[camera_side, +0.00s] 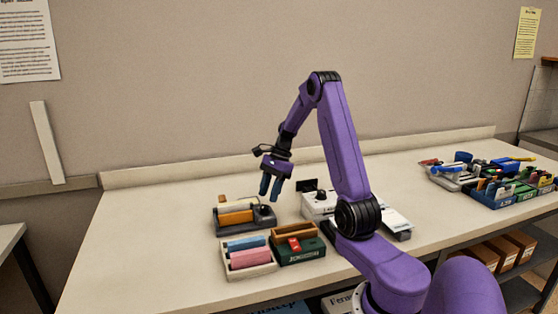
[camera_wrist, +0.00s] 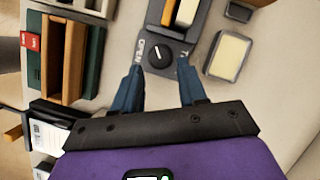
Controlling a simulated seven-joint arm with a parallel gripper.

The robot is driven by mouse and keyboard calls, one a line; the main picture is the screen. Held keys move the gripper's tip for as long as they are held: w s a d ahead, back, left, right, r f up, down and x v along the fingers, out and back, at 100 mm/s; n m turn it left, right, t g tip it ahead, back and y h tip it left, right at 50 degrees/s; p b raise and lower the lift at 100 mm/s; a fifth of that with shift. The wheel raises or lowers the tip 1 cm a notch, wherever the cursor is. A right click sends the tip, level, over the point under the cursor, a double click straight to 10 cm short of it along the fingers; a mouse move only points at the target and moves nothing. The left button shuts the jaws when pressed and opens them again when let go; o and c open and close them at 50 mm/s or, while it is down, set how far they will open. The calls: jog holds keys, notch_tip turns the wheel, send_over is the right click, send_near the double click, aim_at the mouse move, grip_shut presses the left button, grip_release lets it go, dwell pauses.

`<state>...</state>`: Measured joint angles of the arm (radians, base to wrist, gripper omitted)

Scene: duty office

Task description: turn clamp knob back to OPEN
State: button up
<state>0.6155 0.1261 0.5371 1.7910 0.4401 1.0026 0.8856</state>
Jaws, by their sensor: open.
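The clamp knob (camera_wrist: 159,55) is a round black dial with a light pointer line, set on a dark grey clamp base (camera_wrist: 186,50) in the wrist view. The word OPEN is printed to its left; another label on its right is only partly readable. The pointer slants toward the upper left. My gripper (camera_wrist: 157,72) is open, with one blue finger to each side below the knob in the picture, and nothing is between them. In the side view my gripper (camera_side: 270,194) hangs above the dark clamp (camera_side: 261,222), which holds an orange-yellow block and a pale block.
A green box (camera_side: 300,257) with a wooden block and a cream tray (camera_side: 247,275) with blue and pink blocks stand in front of the clamp. A white device (camera_side: 318,208) is to its right. Crowded bins (camera_side: 500,188) stand far right.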

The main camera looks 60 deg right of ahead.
jog(key=v, duration=1.3)
jog(key=shift+r, duration=0.35)
jog(key=shift+d, duration=0.15)
jog(key=o, duration=0.3)
jog(key=m, duration=0.4)
send_near(266, 206)
jog(key=shift+t, duration=0.4)
jog(key=x, duration=0.8)
jog(key=shift+s+f, duration=0.2)
jog(key=shift+s, duration=0.05)
jog(key=shift+h, duration=0.3)
jog(key=c, duration=1.1)
